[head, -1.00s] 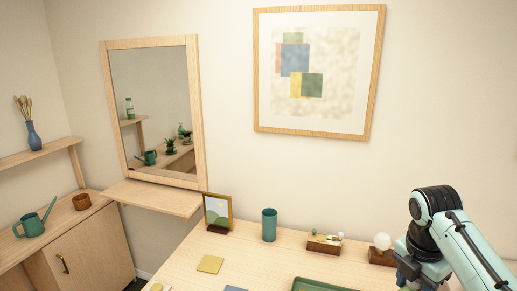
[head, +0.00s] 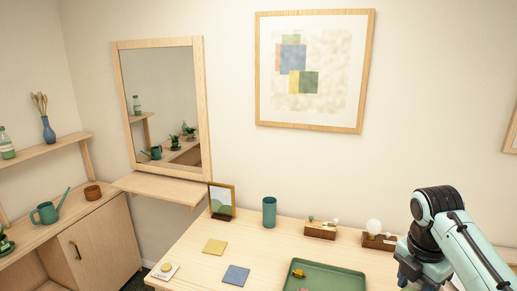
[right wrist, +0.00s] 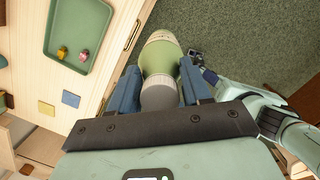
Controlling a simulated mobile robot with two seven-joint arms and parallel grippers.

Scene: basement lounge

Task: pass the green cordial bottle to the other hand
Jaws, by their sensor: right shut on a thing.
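The green cordial bottle (right wrist: 189,76) shows in the right wrist view, with a pale label band and a grey cap (right wrist: 159,94). My right gripper (right wrist: 160,88) is shut on it, one blue finger on each side near the cap end. Green carpet lies beyond the bottle. What seems to be the end of my left arm (right wrist: 208,76) is just right of the bottle, apart from my right gripper. Its fingers are too small and partly hidden to read. The head view shows neither gripper clearly, nor the held bottle.
A wooden table holds a green tray (head: 330,267) with small items, a teal cup (head: 269,212), a picture frame (head: 222,201) and yellow and blue squares. Another green bottle (head: 7,146) stands on the left shelf. A watering can (head: 46,213) stands on the cabinet.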

